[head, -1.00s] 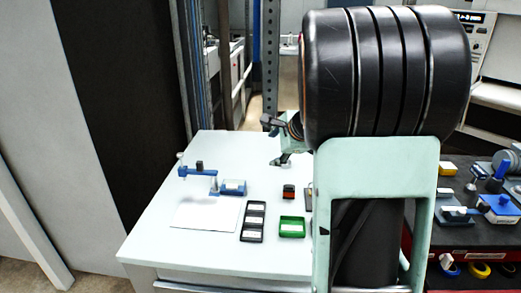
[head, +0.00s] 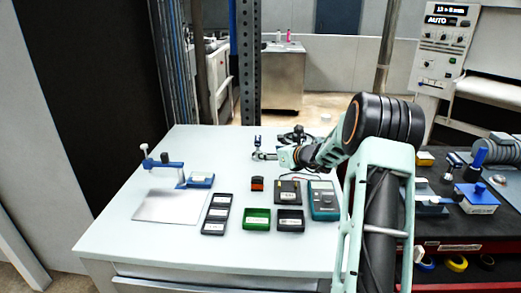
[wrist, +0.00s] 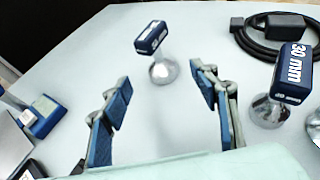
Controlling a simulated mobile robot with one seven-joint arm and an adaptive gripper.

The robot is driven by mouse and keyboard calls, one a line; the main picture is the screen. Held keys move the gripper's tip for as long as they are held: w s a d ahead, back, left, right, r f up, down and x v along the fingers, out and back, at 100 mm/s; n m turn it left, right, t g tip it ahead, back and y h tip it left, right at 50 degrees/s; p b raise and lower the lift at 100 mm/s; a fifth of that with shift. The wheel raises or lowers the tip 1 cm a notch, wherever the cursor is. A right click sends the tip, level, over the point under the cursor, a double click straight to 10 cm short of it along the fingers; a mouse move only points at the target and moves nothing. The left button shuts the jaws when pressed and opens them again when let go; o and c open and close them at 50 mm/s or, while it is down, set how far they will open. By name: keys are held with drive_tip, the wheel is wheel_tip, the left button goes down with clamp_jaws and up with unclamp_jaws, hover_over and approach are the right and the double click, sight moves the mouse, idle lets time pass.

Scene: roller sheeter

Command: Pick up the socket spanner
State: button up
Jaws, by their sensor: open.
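Two upright tools with dark blue block tops and shiny metal lower ends stand on the white table in the wrist view. One tool (wrist: 152,38) is ahead of my gripper (wrist: 162,82), roughly in line with the gap between the fingers; its label is too small to read. The other, marked "30 mm" (wrist: 292,74), stands to the right, outside the fingers. I cannot tell for certain which is the socket spanner. My gripper is open and empty. In the head view my gripper (head: 262,156) is near the table's far side, close to a small blue-topped upright tool (head: 258,141).
A black cable with a dark block (wrist: 275,27) lies at the wrist view's upper right. In the head view, a blue clamp-like fixture (head: 178,168), black tray (head: 216,214), green tray (head: 257,219) and teal meter (head: 323,200) occupy the table (head: 110,235). A tool cart stands right.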

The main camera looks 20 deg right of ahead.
sight(259, 150)
drive_tip(key=shift+p+x, duration=0.3)
drive_tip(key=shift+x, duration=3.65)
drive_tip(key=shift+f, duration=0.1)
drive_tip(key=c, duration=1.2)
drive_tip(key=shift+c, duration=1.2)
